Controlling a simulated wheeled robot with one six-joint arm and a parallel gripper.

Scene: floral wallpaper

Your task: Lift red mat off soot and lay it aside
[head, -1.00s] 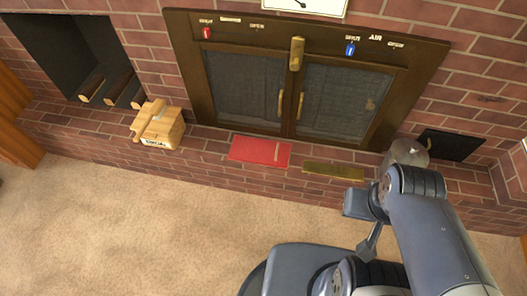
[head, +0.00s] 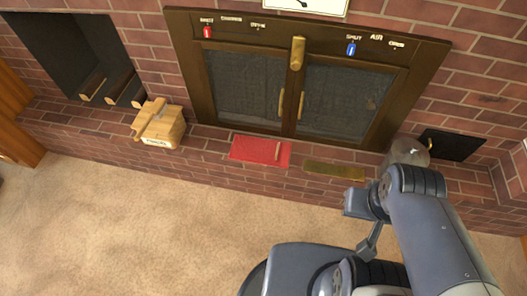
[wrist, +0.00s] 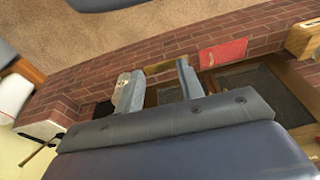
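The red mat (head: 262,149) lies flat on the brick hearth ledge, below the left glass door, with a thin tan strip near its right end. It also shows in the wrist view (wrist: 223,53), beyond and to the right of my gripper (wrist: 154,71). My gripper is open, its two fingers spread with nothing between them, and apart from the mat. In the head view my arm comes in from the lower right and its fingers cannot be made out. No soot shows; anything under the mat is hidden.
A brass plate (head: 334,170) lies right of the mat on the ledge (head: 230,172). A wooden block box (head: 160,128) stands left of it. The dark stove doors (head: 297,85) rise behind. A rounded grey metal thing (head: 408,152) stands at right. The carpet (head: 150,220) in front is clear.

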